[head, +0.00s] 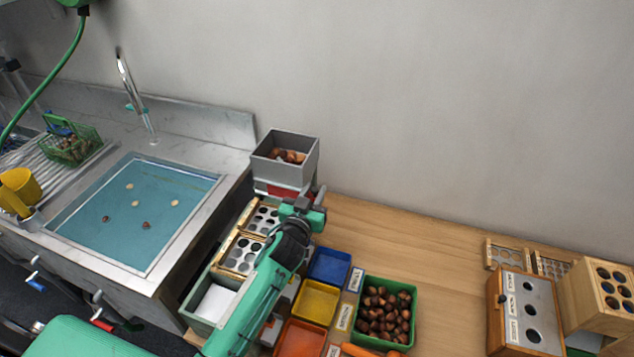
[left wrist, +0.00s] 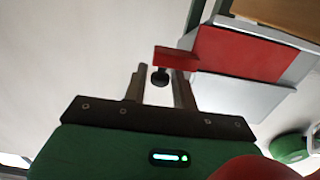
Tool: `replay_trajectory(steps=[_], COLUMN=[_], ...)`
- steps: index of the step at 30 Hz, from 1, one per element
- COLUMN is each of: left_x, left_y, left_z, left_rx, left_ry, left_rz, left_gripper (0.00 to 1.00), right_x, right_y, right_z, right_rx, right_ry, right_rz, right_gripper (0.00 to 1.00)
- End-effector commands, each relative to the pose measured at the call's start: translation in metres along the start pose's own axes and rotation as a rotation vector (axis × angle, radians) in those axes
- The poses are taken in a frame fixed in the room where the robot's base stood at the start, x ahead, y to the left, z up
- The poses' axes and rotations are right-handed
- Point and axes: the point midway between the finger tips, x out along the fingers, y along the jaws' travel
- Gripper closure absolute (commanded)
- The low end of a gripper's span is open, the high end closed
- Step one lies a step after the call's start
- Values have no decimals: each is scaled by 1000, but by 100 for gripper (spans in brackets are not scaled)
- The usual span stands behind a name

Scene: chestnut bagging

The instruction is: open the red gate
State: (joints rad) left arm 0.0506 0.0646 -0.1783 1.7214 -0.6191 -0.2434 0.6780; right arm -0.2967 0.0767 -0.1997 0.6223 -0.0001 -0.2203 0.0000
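The grey hopper (head: 285,157) holds chestnuts and stands at the back left of the wooden counter. The red gate (head: 288,191) shows as a red strip below it, partly hidden by my left arm. In the left wrist view the gate is a flat red plate (left wrist: 240,53) with a red tab (left wrist: 176,57) and a dark knob (left wrist: 160,77) near my fingertips. My left gripper (left wrist: 160,82) is at the tab, its two fingers apart on either side of the knob, with a gap by the left finger. It also shows beside the gate in the head view (head: 318,196). My right gripper is not in view.
Wooden hole trays (head: 242,254) lie below the hopper, beside my left arm. Blue (head: 329,266), yellow (head: 316,302) and red bins and a green crate of chestnuts (head: 413,318) stand to its right. A water-filled sink (head: 75,222) is at left. The back middle counter is clear.

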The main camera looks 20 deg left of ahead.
Motion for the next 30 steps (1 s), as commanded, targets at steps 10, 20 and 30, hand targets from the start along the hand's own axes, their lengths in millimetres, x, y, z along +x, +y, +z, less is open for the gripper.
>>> replay_trajectory(steps=[10,20,30], left_x=[27,27,27], left_y=[0,0,9], left_z=[0,0,2], left_rx=[0,0,-4], left_ry=[0,0,0], left_rz=[0,0,0], left_gripper=[72,88,100], right_x=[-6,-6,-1], right_y=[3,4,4], right_z=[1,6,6], right_rx=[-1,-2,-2], right_ry=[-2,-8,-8], right_rz=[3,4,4], right_gripper=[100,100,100])
